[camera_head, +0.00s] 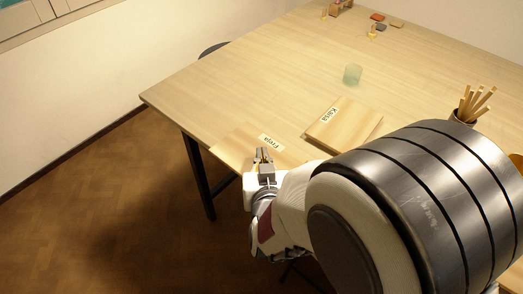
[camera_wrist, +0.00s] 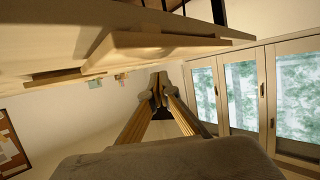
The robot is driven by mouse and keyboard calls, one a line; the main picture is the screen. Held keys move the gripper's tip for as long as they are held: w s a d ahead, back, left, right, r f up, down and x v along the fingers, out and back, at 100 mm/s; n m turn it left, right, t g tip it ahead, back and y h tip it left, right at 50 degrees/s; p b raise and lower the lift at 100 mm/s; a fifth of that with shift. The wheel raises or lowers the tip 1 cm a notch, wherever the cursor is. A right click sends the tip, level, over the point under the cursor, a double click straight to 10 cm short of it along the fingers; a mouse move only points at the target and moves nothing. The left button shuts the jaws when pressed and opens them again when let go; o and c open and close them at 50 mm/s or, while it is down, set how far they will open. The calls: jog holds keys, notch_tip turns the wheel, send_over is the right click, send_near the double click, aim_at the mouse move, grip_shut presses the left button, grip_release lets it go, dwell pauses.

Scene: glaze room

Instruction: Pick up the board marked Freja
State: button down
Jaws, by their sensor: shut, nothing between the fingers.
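The Freja board (camera_head: 236,147) is a pale wooden board with a white name label, lying flat at the table's near edge in the head view. My gripper (camera_head: 264,155) is at this board in that view, just below the label, and hides part of it. My arm covers the board's lower right. In the wrist view my gripper (camera_wrist: 159,82) has its fingers brought together, with nothing between them. A wooden board (camera_wrist: 155,41) shows above the fingertips there, apart from them; its label is not visible, so I cannot tell which board it is.
The Kaisa board (camera_head: 347,128) lies to the right on the table (camera_head: 240,85). Behind it stands a greenish glass (camera_head: 352,74). A pot of sticks (camera_head: 464,116) is at the right. Small blocks (camera_head: 377,17) lie at the far end. The table's left part is clear.

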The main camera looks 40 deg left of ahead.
jog(key=v, duration=0.8)
jog(key=shift+s+d, duration=0.3)
jog(key=c, duration=2.1)
grip_release()
jog(key=shift+s+a, duration=0.1)
jog(key=shift+s, duration=0.05)
jog(key=s+a+f+m+t, duration=0.1)
jog(key=s+a+f+m, duration=0.3)
jog(key=a, duration=0.3)
jog(key=s+a+f+m+t, duration=0.1)
jog(key=s+a+f+m, duration=0.1)
jog(key=s+a+f, duration=0.4)
jog(key=d+r+m+t+h, duration=0.1)
jog(key=m+t+h, duration=0.1)
jog(key=m, duration=0.5)
jog(key=d+r+m+t+h, duration=0.1)
jog(key=m+t+h, duration=0.1)
jog(key=m+h, duration=0.2)
jog(key=d+r+m+t+h, duration=0.1)
jog(key=d+m+t+h, duration=0.1)
jog(key=m, duration=0.8)
jog(key=shift+h, duration=0.9)
